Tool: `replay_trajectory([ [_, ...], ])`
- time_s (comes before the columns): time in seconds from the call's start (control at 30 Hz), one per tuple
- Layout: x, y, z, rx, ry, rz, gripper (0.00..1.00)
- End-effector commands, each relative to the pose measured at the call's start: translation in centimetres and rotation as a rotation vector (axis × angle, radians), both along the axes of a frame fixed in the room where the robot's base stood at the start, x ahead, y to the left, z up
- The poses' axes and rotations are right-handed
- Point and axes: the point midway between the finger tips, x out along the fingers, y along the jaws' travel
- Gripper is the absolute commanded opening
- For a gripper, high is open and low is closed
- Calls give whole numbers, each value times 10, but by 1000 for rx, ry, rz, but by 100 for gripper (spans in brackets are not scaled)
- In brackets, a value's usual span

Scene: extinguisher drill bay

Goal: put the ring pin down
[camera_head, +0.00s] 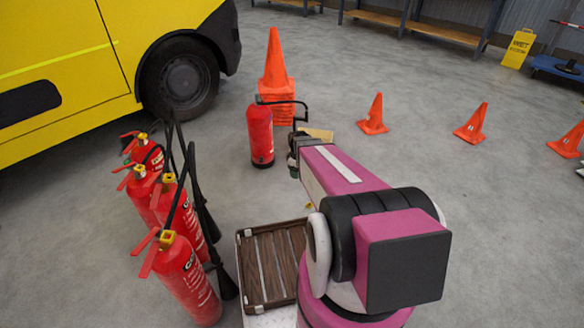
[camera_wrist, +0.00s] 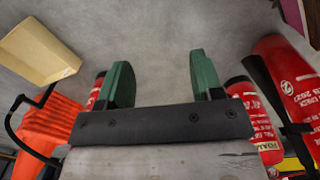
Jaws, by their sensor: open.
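My gripper (camera_wrist: 157,77) is open in the wrist view, its two green fingers wide apart with only grey floor between them. In the head view my gripper (camera_head: 294,160) is mostly hidden by my arm, just right of a lone red extinguisher (camera_head: 260,134). I cannot make out the ring pin for certain in either view. A tiny yellow thing (camera_head: 309,205) shows beside my arm; it is too small to tell what it is. A tan open box (camera_head: 318,134) lies on the floor behind my gripper, and also shows in the wrist view (camera_wrist: 38,52).
Several red extinguishers (camera_head: 182,275) with black hoses stand at the left. A slatted brown tray (camera_head: 242,270) is in front, beside my arm. An orange cone stack (camera_head: 276,75) and single cones (camera_head: 373,115) stand farther back. A yellow vehicle (camera_head: 70,60) is at the upper left.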

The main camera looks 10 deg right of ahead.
Motion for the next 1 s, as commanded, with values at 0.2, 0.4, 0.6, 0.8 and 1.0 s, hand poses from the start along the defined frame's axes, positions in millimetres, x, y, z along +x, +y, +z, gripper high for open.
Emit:
replay_trajectory([
  [0.2,-74,34,89,11,-4,-453,60],
  [0.4,-117,52,135,17,-2,-771,60],
  [0.6,-130,58,149,19,-1,-895,60],
  [0.8,-129,58,149,19,0,-903,60],
  [1.0,-129,58,149,18,0,-901,60],
])
